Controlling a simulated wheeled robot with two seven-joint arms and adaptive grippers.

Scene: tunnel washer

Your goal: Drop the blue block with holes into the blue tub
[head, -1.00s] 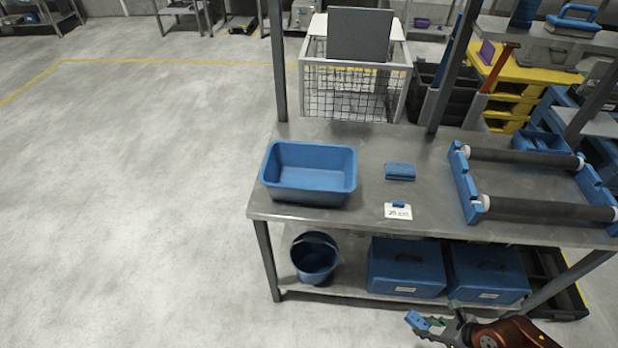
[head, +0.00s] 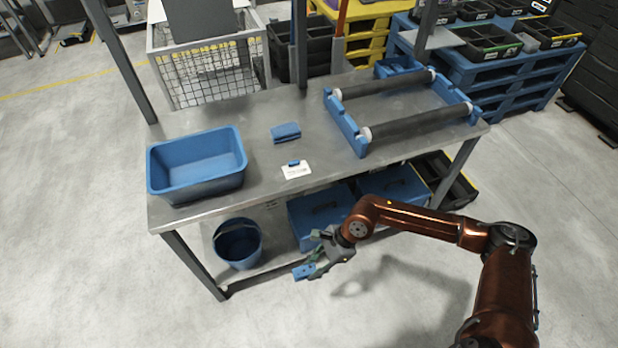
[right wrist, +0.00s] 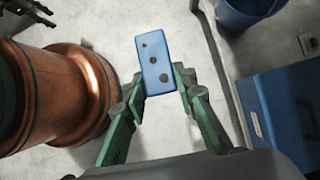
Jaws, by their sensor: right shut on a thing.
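The blue block with holes (right wrist: 154,62) is held between the green-padded fingers of my right gripper (right wrist: 153,90) in the right wrist view. In the head view the block (head: 303,271) shows at the tip of my right gripper (head: 312,265), in front of the table and below the level of its top. The blue tub (head: 197,165) stands upright on the left end of the metal table, its inside bare. It is up and to the left of my right gripper, well apart from it. My left gripper is not seen in the head view.
A blue bucket (head: 237,243) and blue cases (head: 320,215) sit on the lower shelf. On the metal table (head: 255,172) are a blue sponge-like piece (head: 286,132), a white card (head: 296,170) and a roller stand (head: 346,122). A wire cage (head: 208,72) stands behind. The floor at left is clear.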

